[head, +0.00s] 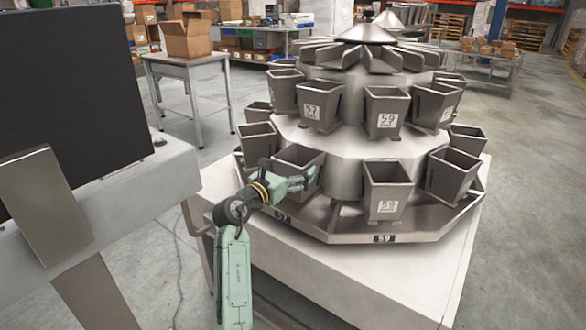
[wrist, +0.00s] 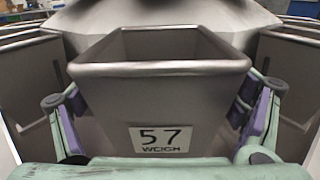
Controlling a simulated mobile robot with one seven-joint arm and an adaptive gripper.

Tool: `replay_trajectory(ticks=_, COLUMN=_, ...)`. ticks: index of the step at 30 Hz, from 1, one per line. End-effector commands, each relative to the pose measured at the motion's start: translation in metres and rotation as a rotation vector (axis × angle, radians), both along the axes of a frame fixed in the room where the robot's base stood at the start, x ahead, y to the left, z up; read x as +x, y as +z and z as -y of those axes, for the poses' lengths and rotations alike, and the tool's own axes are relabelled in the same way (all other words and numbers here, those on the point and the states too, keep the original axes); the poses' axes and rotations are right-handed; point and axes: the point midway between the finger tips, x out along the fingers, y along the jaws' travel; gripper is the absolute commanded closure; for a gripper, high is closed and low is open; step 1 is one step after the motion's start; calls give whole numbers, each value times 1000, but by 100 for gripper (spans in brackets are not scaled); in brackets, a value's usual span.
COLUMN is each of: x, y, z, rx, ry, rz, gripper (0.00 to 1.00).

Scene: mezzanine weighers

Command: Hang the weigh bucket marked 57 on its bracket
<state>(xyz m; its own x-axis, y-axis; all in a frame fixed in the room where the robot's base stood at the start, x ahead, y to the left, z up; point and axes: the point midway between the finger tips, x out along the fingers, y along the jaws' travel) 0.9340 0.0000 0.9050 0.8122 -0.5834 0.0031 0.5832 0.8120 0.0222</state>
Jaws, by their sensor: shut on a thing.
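The grey metal weigh bucket marked 57 (wrist: 160,70) fills the middle of the wrist view, upright and open at the top, with its white "57 WEIGH" label facing me. My gripper (wrist: 163,100) is shut on it, one finger on each side. In the head view the bucket (head: 298,156) is in the lower ring of the weigher, at the front left, partly covered by my gripper (head: 300,180). Its bracket is hidden behind it, and I cannot tell whether the bucket hangs on it or is held just in front. A 57 mark (head: 283,217) shows on the rim below.
Another bucket marked 57 (head: 318,105) hangs in the upper ring above. A lower bucket marked 59 (head: 387,190) is to the right, and an unmarked-looking bucket (head: 258,143) is to the left. A dark screen (head: 75,75) stands at the left.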

Motion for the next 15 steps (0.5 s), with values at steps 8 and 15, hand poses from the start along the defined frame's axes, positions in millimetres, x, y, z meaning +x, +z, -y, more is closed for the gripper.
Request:
replay_trajectory(ticks=8, x=0, y=-3, z=0, rx=-2, ry=1, rz=3, gripper=61)
replay_trajectory(ticks=15, x=0, y=-6, z=0, rx=-2, ry=1, rz=4, gripper=8)
